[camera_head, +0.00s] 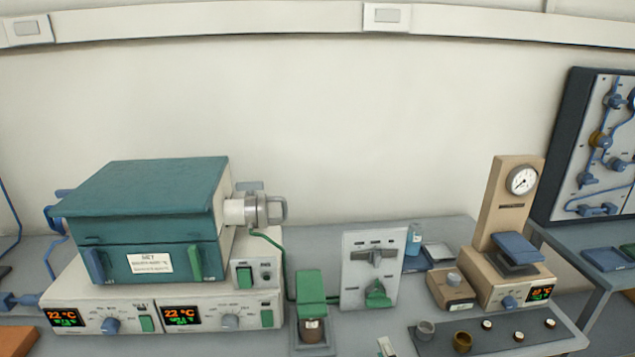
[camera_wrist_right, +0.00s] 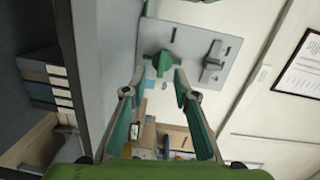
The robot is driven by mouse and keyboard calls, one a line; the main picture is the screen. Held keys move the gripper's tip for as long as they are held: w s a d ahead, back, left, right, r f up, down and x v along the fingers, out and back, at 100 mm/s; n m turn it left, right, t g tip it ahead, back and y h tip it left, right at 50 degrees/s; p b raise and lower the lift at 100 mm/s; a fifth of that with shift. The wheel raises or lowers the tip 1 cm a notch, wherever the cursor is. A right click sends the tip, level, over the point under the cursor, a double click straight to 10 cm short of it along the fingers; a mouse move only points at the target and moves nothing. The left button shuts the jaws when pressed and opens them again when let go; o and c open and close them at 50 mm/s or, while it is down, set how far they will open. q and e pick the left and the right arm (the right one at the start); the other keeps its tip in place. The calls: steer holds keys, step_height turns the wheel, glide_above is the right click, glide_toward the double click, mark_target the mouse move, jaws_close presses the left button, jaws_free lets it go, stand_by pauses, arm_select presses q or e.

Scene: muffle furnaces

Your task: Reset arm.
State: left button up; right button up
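My right gripper (camera_wrist_right: 159,78) is open in the right wrist view, with nothing between its green-padded fingers. Beyond its fingertips is the green knob (camera_wrist_right: 157,61) on a light grey wall panel (camera_wrist_right: 185,35); the gripper looks apart from it. In the head view only a small light tip, probably of my right gripper (camera_head: 386,347), shows at the bottom edge, in front of the panel (camera_head: 355,290) and its green knob (camera_head: 378,296). My left gripper is in neither view.
A teal muffle furnace (camera_head: 140,205) with two lit 22 °C displays stands at left. A green-topped device (camera_head: 311,288) is beside the panel. A beige gauge stand (camera_head: 505,205) and a dark tray (camera_head: 490,345) with small crucibles are at right. Blue pipework hangs far right.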

steer(key=s+a+f+n+g+y, duration=0.1)
steer(key=s+a+f+n+g, duration=0.1)
steer(key=s+a+n+g, duration=0.3)
steer(key=s+a+f+n+g+y, duration=0.1)
steer(key=s+f+n+g+y, duration=0.15)
steer(key=s+n, duration=0.45)
steer(key=s+d+f+n+g+h, duration=0.1)
steer(key=s+d+n+g+h, duration=0.25)
steer(key=s, duration=0.45)
steer(key=s+d+f+n+g+h, duration=0.1)
steer(key=s+d+n+g+h, duration=0.15)
steer(key=s+d, duration=0.4)
steer(key=s+a+f+g, duration=0.1)
steer(key=s+f, duration=0.1)
steer(key=f, duration=1.1)
steer(key=s+a+f+g, duration=0.1)
steer(key=f, duration=1.1)
steer(key=s+d+f, duration=0.3)
steer(key=s+f, duration=1.4)
steer(key=shift+g+y, duration=0.35)
steer(key=shift+g, duration=0.1)
